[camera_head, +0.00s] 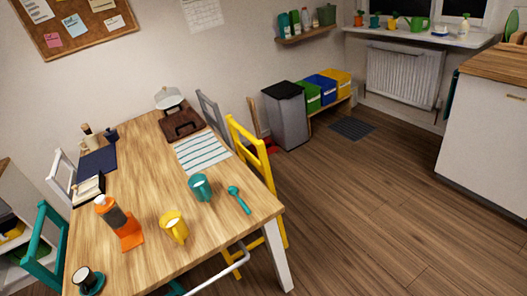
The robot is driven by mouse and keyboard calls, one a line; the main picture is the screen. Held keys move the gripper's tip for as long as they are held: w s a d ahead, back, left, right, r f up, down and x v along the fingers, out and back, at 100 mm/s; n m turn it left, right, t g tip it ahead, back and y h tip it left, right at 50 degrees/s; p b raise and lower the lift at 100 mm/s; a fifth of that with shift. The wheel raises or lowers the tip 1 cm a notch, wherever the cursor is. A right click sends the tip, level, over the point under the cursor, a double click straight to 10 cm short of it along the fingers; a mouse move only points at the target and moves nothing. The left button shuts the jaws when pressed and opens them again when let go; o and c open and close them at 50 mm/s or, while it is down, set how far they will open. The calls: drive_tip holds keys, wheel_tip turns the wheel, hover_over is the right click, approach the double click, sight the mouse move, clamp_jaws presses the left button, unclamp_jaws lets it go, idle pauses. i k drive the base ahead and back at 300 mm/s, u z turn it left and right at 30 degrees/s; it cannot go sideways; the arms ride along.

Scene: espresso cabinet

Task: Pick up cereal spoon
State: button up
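A teal spoon (240,201) lies on the wooden table (150,200) near its right edge. I take it to be the cereal spoon. Its rounded end points to the back left and its handle points to the front right. A teal mug (200,187) stands just left of it, apart from it. My gripper is not in view.
A yellow mug (174,226), an orange grinder-like item (128,235) and a dark cup on a teal saucer (99,281) stand on the table. A striped placemat (203,152) lies behind. A yellow chair (262,165) borders the right edge. Open floor (390,220) extends right.

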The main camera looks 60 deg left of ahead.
sight(232, 190)
drive_tip(key=u, duration=0.45)
drive_tip(key=i, duration=1.05)
drive_tip(key=u, duration=0.95)
drive_tip(key=i, duration=0.35)
drive_tip(key=u, duration=0.25)
drive_tip(key=k, duration=0.8)
drive_tip(key=u, duration=0.2)
drive_tip(key=i, duration=0.85)
drive_tip(key=z, duration=0.1)
